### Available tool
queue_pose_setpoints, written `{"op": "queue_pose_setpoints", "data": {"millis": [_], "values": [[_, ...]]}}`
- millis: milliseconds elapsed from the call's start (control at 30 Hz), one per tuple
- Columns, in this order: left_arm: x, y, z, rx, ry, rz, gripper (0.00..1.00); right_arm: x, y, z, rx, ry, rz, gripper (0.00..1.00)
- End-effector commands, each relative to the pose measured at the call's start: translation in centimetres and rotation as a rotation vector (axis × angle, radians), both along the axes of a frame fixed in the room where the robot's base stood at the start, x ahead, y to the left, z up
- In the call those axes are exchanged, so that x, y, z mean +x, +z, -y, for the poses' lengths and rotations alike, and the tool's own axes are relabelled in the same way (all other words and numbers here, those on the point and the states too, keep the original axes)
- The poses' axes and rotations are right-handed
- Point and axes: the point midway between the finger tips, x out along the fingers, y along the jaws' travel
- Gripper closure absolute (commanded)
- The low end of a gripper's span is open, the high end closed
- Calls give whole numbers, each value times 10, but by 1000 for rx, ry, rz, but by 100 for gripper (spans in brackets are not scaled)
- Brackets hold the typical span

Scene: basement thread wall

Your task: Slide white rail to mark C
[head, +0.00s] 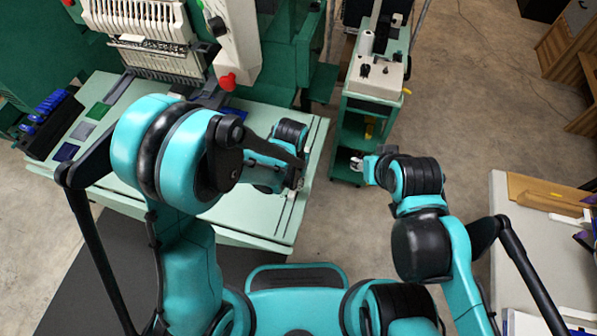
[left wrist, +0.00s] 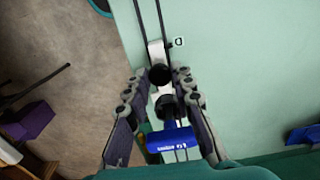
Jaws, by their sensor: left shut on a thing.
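The white rail (left wrist: 155,51) shows in the left wrist view as a white piece with black round knobs, lying across the end of two dark parallel tracks on the pale green table. My left gripper (left wrist: 162,76) has its fingers on both sides of the black knob and is shut on it. A small mark with the letter D (left wrist: 179,42) is just right of the rail. I cannot make out a mark C. In the head view my left gripper (head: 297,184) is at the table's right edge. My right gripper (head: 373,167) is over the floor, its fingers unclear.
A blue lettered piece (left wrist: 172,140) sits between my left fingers, nearer the wrist. The green table (head: 255,222) carries an embroidery machine (head: 150,25) with a red knob (head: 228,81). A green cart (head: 372,110) stands behind my right gripper. A worktable (head: 505,235) is at right.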

Motion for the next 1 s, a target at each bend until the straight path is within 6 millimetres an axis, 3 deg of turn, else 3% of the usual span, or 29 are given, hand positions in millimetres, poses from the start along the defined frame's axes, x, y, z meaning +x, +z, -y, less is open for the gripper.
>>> {"op": "queue_pose_setpoints", "data": {"millis": [1000], "values": [[31,0,12,-5,-2,-1,100,0,-3,0,0,0,0,60]]}}
